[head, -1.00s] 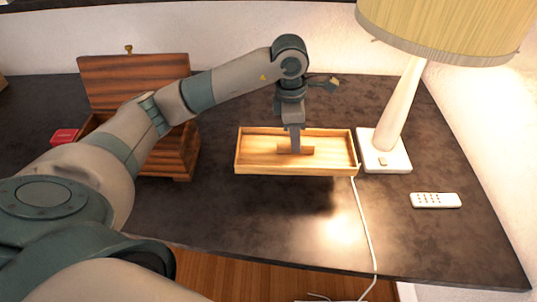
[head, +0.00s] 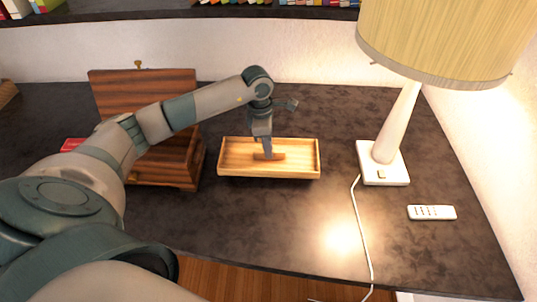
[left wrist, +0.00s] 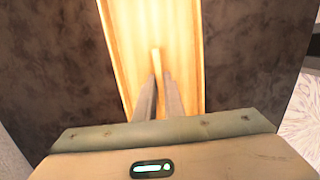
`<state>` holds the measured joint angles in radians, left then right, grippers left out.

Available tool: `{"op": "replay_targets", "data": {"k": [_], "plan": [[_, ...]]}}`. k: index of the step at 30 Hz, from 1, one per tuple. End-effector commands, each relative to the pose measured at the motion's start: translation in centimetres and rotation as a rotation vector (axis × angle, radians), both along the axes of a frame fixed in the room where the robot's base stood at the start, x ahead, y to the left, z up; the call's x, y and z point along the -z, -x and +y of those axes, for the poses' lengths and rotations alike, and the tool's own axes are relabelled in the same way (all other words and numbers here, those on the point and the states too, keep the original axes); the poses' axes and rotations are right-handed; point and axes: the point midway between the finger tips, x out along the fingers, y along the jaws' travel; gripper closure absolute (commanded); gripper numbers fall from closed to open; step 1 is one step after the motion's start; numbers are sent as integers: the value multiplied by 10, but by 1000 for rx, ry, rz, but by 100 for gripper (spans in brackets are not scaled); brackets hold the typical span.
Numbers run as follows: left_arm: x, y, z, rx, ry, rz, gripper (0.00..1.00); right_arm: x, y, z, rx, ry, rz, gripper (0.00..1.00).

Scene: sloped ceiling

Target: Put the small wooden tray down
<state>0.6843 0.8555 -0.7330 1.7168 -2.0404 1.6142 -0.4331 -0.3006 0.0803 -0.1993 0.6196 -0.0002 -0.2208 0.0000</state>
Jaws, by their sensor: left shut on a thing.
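My right gripper does not show.
An open dark wooden box (head: 172,165) stands close left of the tray, with a red item (head: 72,145) beside it. A lamp (head: 397,130) with a white base and cord (head: 362,230) stands to the right. A white remote (head: 432,212) lies front right. The table in front of the tray is clear.

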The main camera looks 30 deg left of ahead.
Motion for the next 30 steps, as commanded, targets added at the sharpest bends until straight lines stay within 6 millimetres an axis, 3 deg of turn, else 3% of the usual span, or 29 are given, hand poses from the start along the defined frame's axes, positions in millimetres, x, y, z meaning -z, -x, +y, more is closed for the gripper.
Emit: {"op": "replay_targets", "data": {"k": [8, 19, 30], "plan": [[1, 0, 0, 0, 1, -1, 100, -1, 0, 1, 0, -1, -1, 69], [37, 0, -1, -1, 2, 1, 100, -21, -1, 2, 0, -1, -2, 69], [42, 0, -1, 0, 1, -1, 100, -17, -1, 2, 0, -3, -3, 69]]}}
